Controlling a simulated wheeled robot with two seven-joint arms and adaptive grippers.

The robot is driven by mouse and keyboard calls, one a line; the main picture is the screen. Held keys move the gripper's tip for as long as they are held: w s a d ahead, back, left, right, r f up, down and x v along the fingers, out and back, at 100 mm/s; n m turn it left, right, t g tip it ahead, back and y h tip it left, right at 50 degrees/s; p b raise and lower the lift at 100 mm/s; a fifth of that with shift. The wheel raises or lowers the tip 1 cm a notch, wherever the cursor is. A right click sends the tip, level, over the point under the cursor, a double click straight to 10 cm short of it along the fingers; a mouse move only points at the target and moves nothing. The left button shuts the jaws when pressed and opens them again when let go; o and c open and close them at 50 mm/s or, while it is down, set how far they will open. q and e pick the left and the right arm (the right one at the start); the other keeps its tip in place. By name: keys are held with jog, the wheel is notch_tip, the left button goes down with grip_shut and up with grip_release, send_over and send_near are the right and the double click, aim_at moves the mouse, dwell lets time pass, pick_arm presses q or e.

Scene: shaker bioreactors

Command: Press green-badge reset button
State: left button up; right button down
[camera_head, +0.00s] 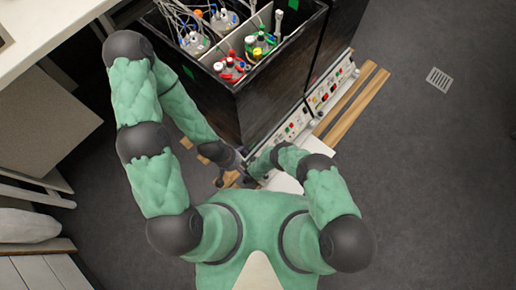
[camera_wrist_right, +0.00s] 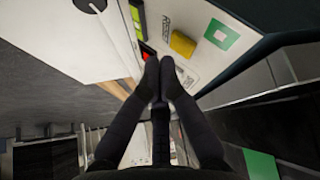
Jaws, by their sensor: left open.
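In the right wrist view a yellow button (camera_wrist_right: 183,43) sits on a white panel (camera_wrist_right: 203,62) beside a green square badge (camera_wrist_right: 222,34) with a pale mark. My right gripper (camera_wrist_right: 160,66) has its fingertips together, empty, just below the yellow button in the picture. I cannot tell whether they touch the panel. In the head view my left gripper (camera_head: 233,177) is open and hangs low near the front corner of the black bioreactor box. The right gripper is largely hidden by its arm there, near the left end of the control strip.
A red button (camera_wrist_right: 148,52) and a green display (camera_wrist_right: 137,15) are left of the yellow button. The black box (camera_head: 262,104) holds capped bottles with tubes. Wooden slats (camera_head: 355,105) lie along the control strip (camera_head: 325,95).

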jog(key=shift+s+d+r+p, duration=0.45)
jog(key=shift+d+r+p, duration=0.2)
jog(key=shift+r+p, duration=0.25)
jog(key=shift+s+d+r+p, duration=0.65)
jog(key=shift+d+r+p, duration=0.1)
jog(key=shift+d+p, duration=0.15)
jog(key=w+d+r+g+y+p, duration=0.1)
jog(key=w+d+r+y, duration=0.1)
jog(key=r, duration=0.7)
jog(key=w+d+r+g+y+p, duration=0.1)
jog(key=d+r+g, duration=0.1)
jog(key=r, duration=0.7)
jog(key=s+d+r+g+y, duration=0.1)
jog(key=s+d+r, duration=0.1)
jog(key=s+r, duration=0.4)
jog(key=s+d+r+m+g+y, duration=0.1)
jog(key=s+d+r, duration=0.2)
jog(key=s+r, duration=0.4)
notch_tip(320, 180, up, 9)
jog(key=shift+f+g+y+p, duration=0.2)
jog(key=shift+g+y+p, duration=0.1)
jog(key=shift+y+p, duration=0.1)
